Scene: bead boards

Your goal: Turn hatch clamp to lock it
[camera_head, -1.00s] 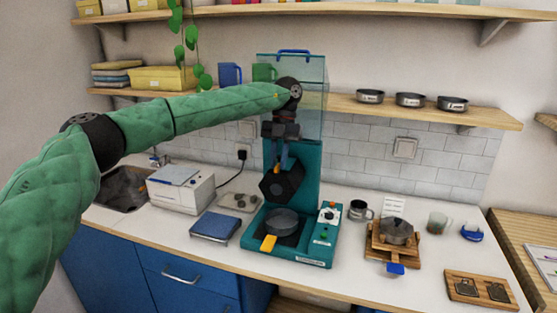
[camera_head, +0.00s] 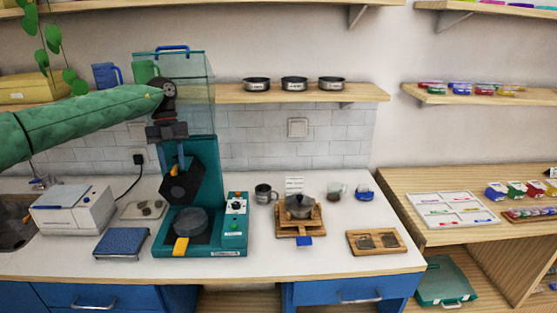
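The teal machine (camera_head: 209,166) stands on the counter with a clear hopper on top. A black hexagonal part (camera_head: 182,187) sits on its front, with a small orange piece (camera_head: 174,170) at its upper left. I cannot tell for sure which part is the hatch clamp. My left gripper (camera_head: 179,161) points down at the black part from above, with its fingertips close to the orange piece. Its fingers look slightly apart, but whether they grip anything is too small to tell. My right gripper is not in view.
A grey pan with a yellow handle (camera_head: 181,247) sits on the machine's base. A blue scale (camera_head: 122,242) and white box (camera_head: 73,209) stand left. A metal cup (camera_head: 264,194), wooden stand (camera_head: 300,229) and wooden tray (camera_head: 376,242) are right. A shelf (camera_head: 300,93) runs behind.

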